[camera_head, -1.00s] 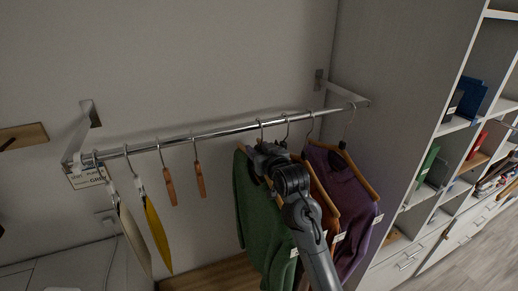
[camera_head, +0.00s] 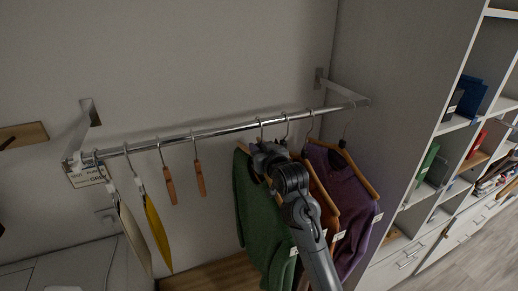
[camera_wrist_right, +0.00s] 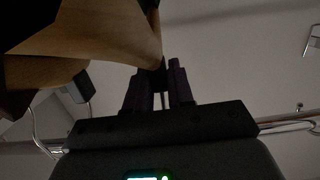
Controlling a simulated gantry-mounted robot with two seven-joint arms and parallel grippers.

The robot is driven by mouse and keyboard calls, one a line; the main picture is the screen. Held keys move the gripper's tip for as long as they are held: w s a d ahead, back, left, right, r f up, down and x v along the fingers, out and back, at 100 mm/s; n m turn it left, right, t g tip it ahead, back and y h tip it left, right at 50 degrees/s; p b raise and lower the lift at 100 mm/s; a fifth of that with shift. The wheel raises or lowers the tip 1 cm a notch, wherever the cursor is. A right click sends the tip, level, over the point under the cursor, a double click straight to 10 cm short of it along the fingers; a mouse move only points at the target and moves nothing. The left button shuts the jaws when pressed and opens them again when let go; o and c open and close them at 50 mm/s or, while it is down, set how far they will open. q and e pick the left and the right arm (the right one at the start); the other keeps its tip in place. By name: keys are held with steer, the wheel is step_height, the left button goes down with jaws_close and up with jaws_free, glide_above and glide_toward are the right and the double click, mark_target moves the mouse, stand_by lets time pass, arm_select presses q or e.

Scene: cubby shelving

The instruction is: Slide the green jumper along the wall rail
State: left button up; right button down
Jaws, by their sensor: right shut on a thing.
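The green jumper (camera_head: 258,215) hangs from the wall rail (camera_head: 228,130) on a wooden hanger, right of the middle of the head view. My right gripper (camera_head: 263,150) is at the neck of that hanger, just below the rail. In the right wrist view my right gripper (camera_wrist_right: 160,90) is shut on a thin metal stem between its fingers, which looks like the hanger's hook. The wooden hanger (camera_wrist_right: 105,35) shows beside the fingers. My arm covers part of the jumper's right side. My left gripper is out of view.
An orange-brown garment (camera_head: 325,208) and a purple one (camera_head: 345,195) hang close on the right. A yellow item (camera_head: 157,232) and a label (camera_head: 87,177) are at the left end.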

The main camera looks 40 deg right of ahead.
steer(key=w+a+p, duration=0.2)
steer(key=a+p, duration=0.1)
steer(key=a, duration=0.4)
steer(key=shift+a+p, duration=0.3)
steer(key=shift+a, duration=0.1)
stand_by(0.4)
steer(key=shift+p, duration=0.4)
steer(key=c, duration=0.9)
jaws_free()
